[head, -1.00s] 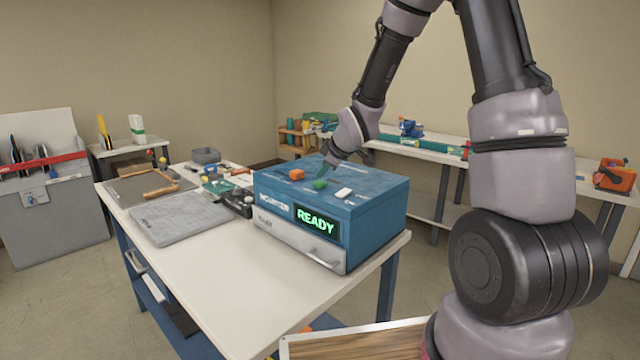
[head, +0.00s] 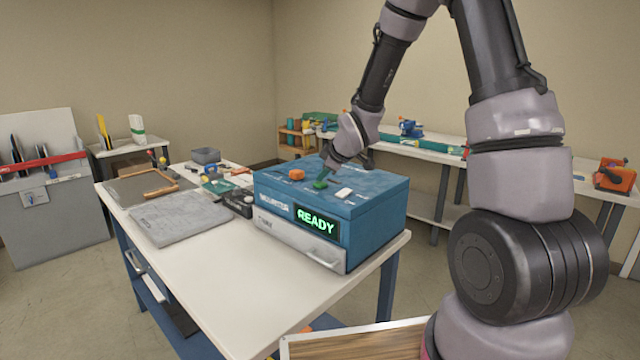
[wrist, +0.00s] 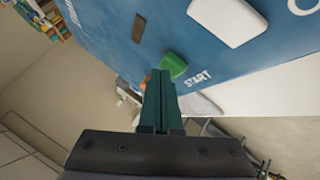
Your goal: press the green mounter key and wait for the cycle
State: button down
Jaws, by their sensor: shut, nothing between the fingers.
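The mounter is a blue box (head: 374,212) with a pale drawer front, standing on the near table. Its display (head: 317,222) reads READY in green. On its top are an orange key (head: 297,174), the green key (head: 320,185) and a white key (head: 344,193). In the wrist view the green key (wrist: 174,66) lies beside the word START. My gripper (head: 325,177) is shut and empty, pointing down with its tips at or just above the green key. In the wrist view the closed fingers (wrist: 158,85) reach up to the key's edge. I cannot tell whether they touch.
The table (head: 215,285) has a grey slab (head: 180,215), a framed board (head: 150,186) and small tools left of the mounter. A long bench (head: 430,150) runs along the back wall. The table's front is clear.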

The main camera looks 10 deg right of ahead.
aim_at(323, 184)
jog(key=shift+f, duration=0.3)
jog(key=shift+r, duration=0.2)
dwell(0.3)
jog(key=shift+r, duration=0.8)
jog(key=shift+r, duration=2.5)
